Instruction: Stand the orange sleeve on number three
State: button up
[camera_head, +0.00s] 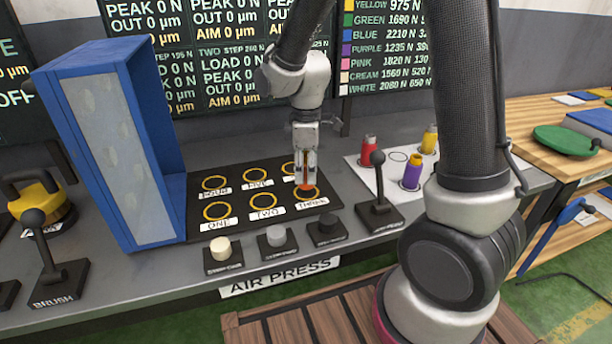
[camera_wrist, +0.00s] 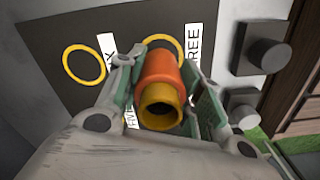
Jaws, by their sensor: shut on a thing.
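The orange sleeve (camera_wrist: 160,72) is between the fingers of my gripper (camera_wrist: 157,88). It has a yellow, open end facing the wrist camera. In the head view my gripper (camera_head: 305,172) points straight down above the spot labelled THREE, and the sleeve (camera_head: 306,187) shows at its fingertips, looking upright. The yellow ring of number three (camera_head: 316,194) is partly hidden by the sleeve; it also shows behind the sleeve in the wrist view (camera_wrist: 165,37). I cannot tell whether the sleeve touches the board.
The black board (camera_head: 240,222) has several other ringed spots, which look empty. A blue frame (camera_head: 150,150) stands left. Three buttons (camera_head: 275,238) and a lever (camera_head: 379,200) are in front. Red (camera_head: 369,148), purple (camera_head: 412,174) and yellow (camera_head: 429,140) sleeves stand on a white sheet at right.

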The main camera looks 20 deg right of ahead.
jog(key=shift+f, duration=1)
jog(key=shift+f, duration=0.15)
jog(key=o, duration=1.3)
